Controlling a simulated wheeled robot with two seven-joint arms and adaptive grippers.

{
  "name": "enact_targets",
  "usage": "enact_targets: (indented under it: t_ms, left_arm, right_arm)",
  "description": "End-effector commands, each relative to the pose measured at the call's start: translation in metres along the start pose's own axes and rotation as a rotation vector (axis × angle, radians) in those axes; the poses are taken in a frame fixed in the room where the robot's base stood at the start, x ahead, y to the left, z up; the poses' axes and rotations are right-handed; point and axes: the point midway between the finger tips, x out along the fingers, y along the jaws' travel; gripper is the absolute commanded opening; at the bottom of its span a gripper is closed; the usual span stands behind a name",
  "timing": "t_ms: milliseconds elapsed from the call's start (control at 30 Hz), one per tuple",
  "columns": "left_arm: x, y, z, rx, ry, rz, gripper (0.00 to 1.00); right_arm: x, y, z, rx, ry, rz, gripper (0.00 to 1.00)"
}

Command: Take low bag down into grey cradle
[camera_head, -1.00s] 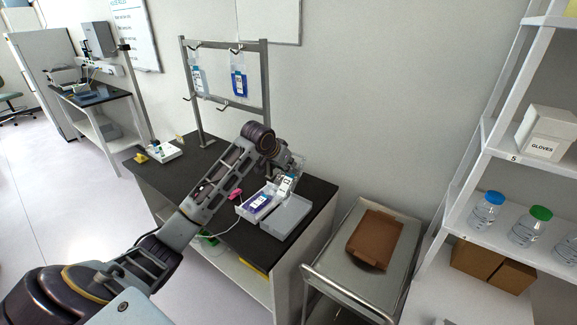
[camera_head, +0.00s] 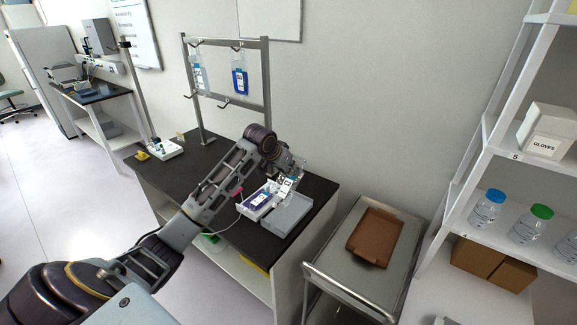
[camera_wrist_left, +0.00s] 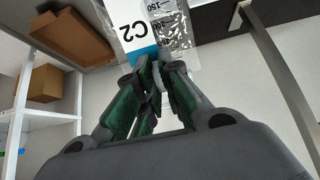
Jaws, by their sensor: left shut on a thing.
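My left gripper (camera_wrist_left: 150,68) is shut on the top of a clear bag (camera_wrist_left: 180,22) with a white "C2" label and a blue band. In the head view this bag (camera_head: 285,186) is held over the black bench, just above or at the back of the grey cradle (camera_head: 289,217). I cannot tell whether it touches the cradle. The cradle's visible front part is bare. My wrist hides part of the bag. My right gripper is not in view.
A white tray (camera_head: 245,208) with a blue-labelled bag (camera_head: 259,199) sits left of the cradle. Two bags (camera_head: 198,76) (camera_head: 240,79) hang on the rack's upper hooks. A trolley (camera_head: 345,266) with a brown tray (camera_head: 374,237) stands to the right.

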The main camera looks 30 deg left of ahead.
Motion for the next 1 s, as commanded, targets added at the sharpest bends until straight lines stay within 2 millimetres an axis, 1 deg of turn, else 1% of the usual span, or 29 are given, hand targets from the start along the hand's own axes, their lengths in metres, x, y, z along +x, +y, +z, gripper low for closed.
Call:
enact_targets:
  t_ms: [600, 1000]
  left_arm:
    - [0.036, 0.000, 0.028, -0.001, -0.002, 0.000, 0.00]
    - [0.056, 0.000, 0.043, 0.000, 0.000, 0.000, 0.00]
  right_arm:
    - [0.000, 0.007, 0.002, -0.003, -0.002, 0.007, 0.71]
    - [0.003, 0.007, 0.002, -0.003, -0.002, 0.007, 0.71]
